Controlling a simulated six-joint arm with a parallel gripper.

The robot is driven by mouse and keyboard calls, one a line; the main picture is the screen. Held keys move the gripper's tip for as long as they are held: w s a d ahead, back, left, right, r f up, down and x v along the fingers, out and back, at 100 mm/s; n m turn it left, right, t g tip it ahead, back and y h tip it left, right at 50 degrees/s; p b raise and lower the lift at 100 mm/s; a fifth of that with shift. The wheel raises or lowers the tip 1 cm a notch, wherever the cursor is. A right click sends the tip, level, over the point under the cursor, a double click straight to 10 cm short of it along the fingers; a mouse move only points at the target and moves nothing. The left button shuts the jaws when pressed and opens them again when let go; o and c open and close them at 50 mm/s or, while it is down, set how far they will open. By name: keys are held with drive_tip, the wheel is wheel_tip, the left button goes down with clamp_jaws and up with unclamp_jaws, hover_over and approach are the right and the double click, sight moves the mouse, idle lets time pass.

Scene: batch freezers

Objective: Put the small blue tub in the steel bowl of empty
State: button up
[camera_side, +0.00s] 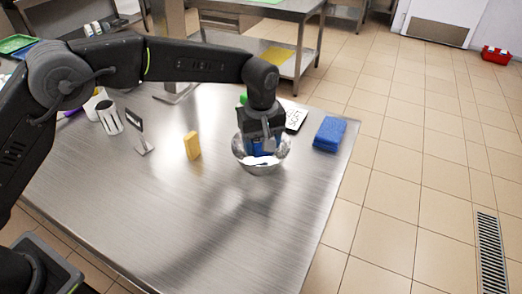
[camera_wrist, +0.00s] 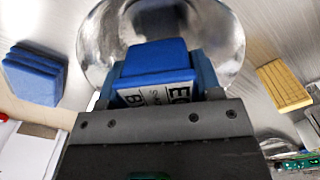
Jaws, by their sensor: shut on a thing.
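The steel bowl (camera_side: 278,164) stands on the steel table near its right side. My gripper (camera_side: 263,146) points down over the bowl, with its fingers at or inside the rim. It is shut on the small blue tub (camera_side: 265,147), which shows between the fingers. In the wrist view the tub (camera_wrist: 156,62) has a blue top and a white label with black letters. The bowl (camera_wrist: 222,38) shows behind it. I cannot tell whether the tub touches the bowl's bottom. Something pale lies low in the bowl, too small to make out.
A stack of blue cloths (camera_side: 330,134) lies right of the bowl, and a yellow sponge (camera_side: 192,146) stands to its left. A display with digits (camera_side: 296,120) is just behind the bowl. A small sign holder (camera_side: 138,132) and a striped cup (camera_side: 109,117) stand further left. The front table is clear.

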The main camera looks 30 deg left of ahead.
sight(261, 152)
drive_tip(key=shift+f, duration=1.55)
drive_tip(key=shift+f, duration=0.1)
drive_tip(key=shift+f, duration=0.1)
drive_tip(key=o, duration=0.7)
wheel_tip(261, 152, up, 12)
drive_tip(key=shift+r, duration=0.2)
